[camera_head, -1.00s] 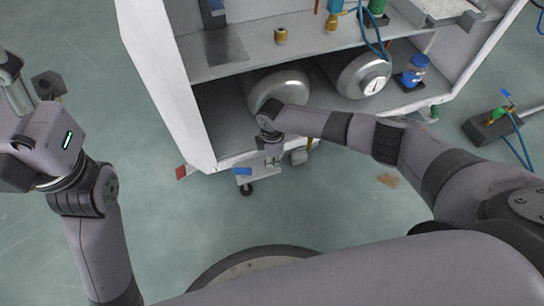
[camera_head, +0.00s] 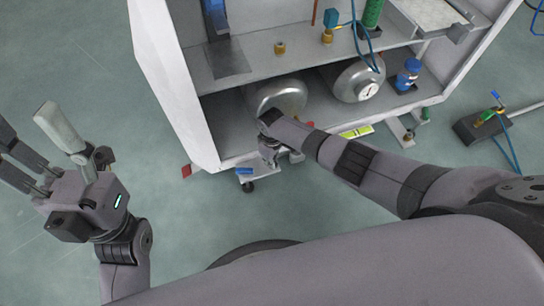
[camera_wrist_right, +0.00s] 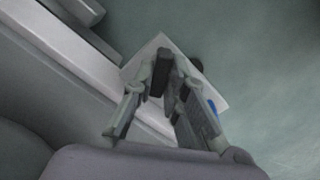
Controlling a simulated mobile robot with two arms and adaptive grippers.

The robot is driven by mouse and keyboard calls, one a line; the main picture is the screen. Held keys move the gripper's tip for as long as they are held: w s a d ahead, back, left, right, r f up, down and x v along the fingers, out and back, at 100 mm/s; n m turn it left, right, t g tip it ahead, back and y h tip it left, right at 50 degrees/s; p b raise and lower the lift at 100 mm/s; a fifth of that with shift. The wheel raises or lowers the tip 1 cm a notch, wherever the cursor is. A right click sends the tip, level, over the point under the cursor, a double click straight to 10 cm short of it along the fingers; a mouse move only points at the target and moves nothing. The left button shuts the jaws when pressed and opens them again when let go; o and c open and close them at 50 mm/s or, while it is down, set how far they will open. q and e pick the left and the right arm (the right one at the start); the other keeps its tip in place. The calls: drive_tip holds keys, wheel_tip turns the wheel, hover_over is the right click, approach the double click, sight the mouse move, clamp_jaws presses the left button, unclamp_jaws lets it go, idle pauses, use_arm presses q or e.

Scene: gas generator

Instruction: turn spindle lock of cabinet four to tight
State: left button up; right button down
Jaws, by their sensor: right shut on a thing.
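My right gripper (camera_head: 270,154) is at the low front edge of the white cabinet, beside a small plate with a blue-marked part (camera_head: 244,171) and a black caster. In the right wrist view, my right gripper (camera_wrist_right: 167,75) is shut around a dark upright cylindrical piece, the spindle lock (camera_wrist_right: 160,74), above a pale plate (camera_wrist_right: 205,92). The fingers hide much of the lock, so its turn position cannot be read. My left gripper (camera_head: 42,150) is open and empty at the left, away from the cabinet.
The cabinet's lower shelf holds two metal cylinders (camera_head: 280,97) (camera_head: 358,82) and a blue bottle (camera_head: 407,75). Another foot plate (camera_head: 400,132) is at the cabinet's right front. A dark block with a blue hose (camera_head: 484,124) lies on the floor at right.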

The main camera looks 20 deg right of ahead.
drive_tip(key=m+p, duration=0.1)
drive_tip(key=m, duration=0.1)
drive_tip(key=shift+a+m, duration=0.1)
drive_tip(key=shift+m, duration=0.3)
drive_tip(key=shift+m+p, duration=0.35)
drive_tip(key=shift+m, duration=1.35)
drive_tip(key=c, duration=1.6)
unclamp_jaws()
drive_tip(key=shift+r, duration=0.15)
wheel_tip(320, 180, up, 12)
